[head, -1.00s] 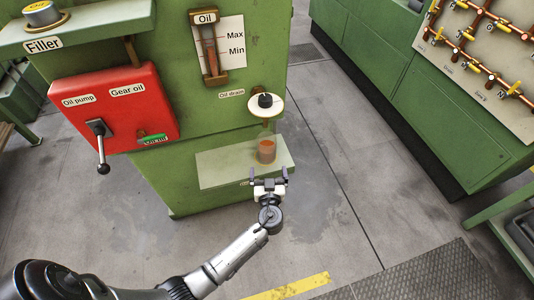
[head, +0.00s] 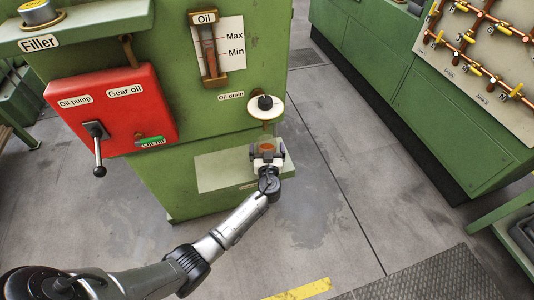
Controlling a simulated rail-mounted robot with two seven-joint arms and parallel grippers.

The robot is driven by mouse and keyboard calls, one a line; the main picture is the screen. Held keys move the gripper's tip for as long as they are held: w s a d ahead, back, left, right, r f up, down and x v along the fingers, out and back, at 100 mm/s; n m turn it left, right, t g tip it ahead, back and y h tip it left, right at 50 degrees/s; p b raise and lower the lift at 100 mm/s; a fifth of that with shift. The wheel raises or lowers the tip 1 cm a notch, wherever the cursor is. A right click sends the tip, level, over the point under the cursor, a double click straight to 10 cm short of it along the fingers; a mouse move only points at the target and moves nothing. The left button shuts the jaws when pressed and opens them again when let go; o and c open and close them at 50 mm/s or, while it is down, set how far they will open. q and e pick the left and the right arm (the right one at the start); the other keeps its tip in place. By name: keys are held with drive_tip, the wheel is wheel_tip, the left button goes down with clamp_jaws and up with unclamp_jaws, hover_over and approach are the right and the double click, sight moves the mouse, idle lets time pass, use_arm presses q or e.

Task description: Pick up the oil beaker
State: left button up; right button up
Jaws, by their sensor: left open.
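The oil beaker (head: 267,147), a small cup with reddish-brown oil, stands on the pale green shelf (head: 217,172) of the green machine, below the oil drain (head: 265,105). My left gripper (head: 267,152) is at the beaker, reaching in from the front with its fingers around the beaker's sides. It is open. The gripper hides the lower part of the beaker, and I cannot tell whether the fingers touch it. My right gripper is not in view.
The red oil pump box (head: 112,110) with its lever (head: 97,150) sticks out at left. The oil gauge (head: 208,50) is above. A green cabinet (head: 400,90) stands at right. The floor between is clear.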

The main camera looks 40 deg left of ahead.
use_arm(q)
drive_tip(key=shift+w+a, duration=0.2)
drive_tip(key=c, duration=1)
drive_tip(key=shift+c, duration=0.9)
drive_tip(key=shift+r, duration=0.1)
drive_tip(key=p+v, duration=0.2)
drive_tip(key=v, duration=1.6)
